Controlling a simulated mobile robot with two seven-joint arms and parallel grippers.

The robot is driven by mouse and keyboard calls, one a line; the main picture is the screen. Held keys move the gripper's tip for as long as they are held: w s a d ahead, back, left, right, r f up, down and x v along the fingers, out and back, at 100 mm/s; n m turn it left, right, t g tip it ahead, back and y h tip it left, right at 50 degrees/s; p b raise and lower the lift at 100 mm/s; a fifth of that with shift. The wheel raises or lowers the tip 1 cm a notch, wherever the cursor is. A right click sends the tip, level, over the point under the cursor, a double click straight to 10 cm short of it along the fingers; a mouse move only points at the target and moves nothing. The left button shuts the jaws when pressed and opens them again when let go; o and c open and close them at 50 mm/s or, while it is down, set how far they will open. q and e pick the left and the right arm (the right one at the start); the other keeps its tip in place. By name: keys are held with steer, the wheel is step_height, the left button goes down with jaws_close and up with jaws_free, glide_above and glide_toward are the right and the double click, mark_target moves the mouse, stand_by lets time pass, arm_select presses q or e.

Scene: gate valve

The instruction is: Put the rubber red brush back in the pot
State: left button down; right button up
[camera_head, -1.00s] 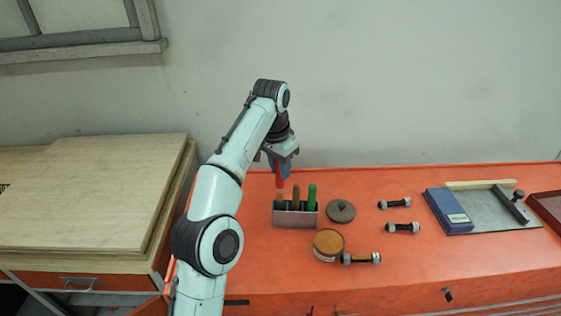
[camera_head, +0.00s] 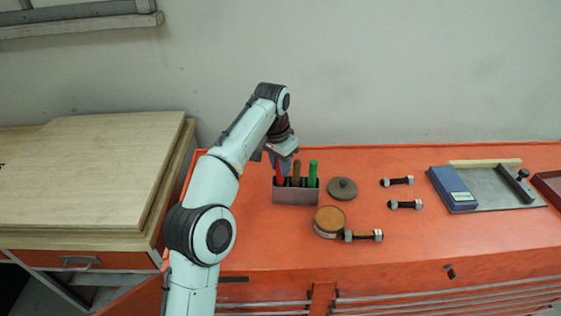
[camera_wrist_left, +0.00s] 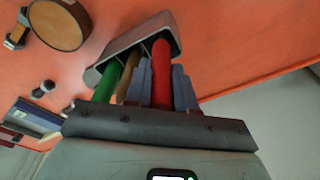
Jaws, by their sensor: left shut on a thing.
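My left gripper (camera_head: 284,168) is shut on the red brush (camera_head: 279,174), right above the left end of the grey pot (camera_head: 296,197). In the left wrist view the red brush (camera_wrist_left: 161,78) stands between the fingers, and its lower end reaches into the pot (camera_wrist_left: 160,25). How deep it sits is hidden by the pot's front wall. A brown-handled brush (camera_head: 296,172) and a green-handled brush (camera_head: 313,172) stand in the pot beside it. My right gripper is not in view.
A grey lid (camera_head: 343,188), a round tin with an orange-brown top (camera_head: 329,220) and several small dumbbell-shaped pieces (camera_head: 363,235) lie right of the pot. A blue box (camera_head: 453,188) lies farther right. The orange bench (camera_head: 260,245) is clear in front of the pot.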

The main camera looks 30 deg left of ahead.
arm_select(q)
steer(key=c, duration=0.9)
jaws_free()
steer(key=shift+o, duration=0.2)
